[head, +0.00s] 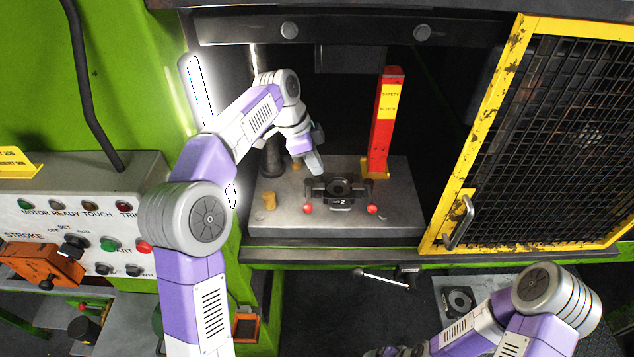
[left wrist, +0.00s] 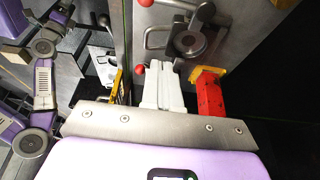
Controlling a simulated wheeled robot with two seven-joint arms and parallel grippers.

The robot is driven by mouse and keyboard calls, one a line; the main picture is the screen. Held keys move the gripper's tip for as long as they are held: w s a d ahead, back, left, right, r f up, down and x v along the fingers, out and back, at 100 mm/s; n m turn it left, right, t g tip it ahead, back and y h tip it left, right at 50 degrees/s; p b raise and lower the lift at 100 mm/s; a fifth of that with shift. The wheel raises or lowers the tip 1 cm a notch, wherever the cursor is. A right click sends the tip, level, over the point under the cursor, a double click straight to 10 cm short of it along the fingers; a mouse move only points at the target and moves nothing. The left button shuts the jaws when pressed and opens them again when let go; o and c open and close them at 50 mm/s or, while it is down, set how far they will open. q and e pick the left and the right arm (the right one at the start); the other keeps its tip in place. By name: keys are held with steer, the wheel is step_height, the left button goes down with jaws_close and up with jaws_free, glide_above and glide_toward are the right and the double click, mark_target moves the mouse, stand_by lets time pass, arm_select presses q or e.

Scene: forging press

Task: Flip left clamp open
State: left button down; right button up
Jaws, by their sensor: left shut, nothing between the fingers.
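The die (head: 340,187) sits on the press bed, with a red-knobbed clamp on either side of its front. The left clamp's red knob (head: 308,209) and the right clamp's red knob (head: 372,209) are at the die's front corners. My left gripper (head: 316,168) is above the bed, at the die's rear left, shut and empty. I see no contact with the left clamp. In the left wrist view the shut white fingers (left wrist: 172,68) point toward the die (left wrist: 190,42); one red knob (left wrist: 139,68) is beside them, another is at the top edge. My right gripper's fingers are out of view.
A red safety block (head: 386,125) stands upright behind the die, to its right. A yellow-framed mesh door (head: 560,140) is at the right. The control panel (head: 85,215) is at the left. A lever (head: 385,278) sticks out below the bed.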

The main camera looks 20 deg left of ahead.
arm_select(q)
steer(key=x, duration=0.6)
steer(key=s+x, duration=0.1)
steer(key=x, duration=0.2)
steer(key=shift+d+f, duration=0.25)
steer(key=shift+f, duration=0.1)
steer(key=a, duration=0.2)
steer(key=a+p, duration=0.1)
steer(key=shift+s+a+f, duration=0.15)
steer(key=shift+s+f, duration=0.1)
steer(key=shift+f, duration=0.05)
steer(key=shift+s+a, duration=0.2)
steer(key=shift+a, duration=0.15)
steer(key=shift+w+d+f, duration=0.1)
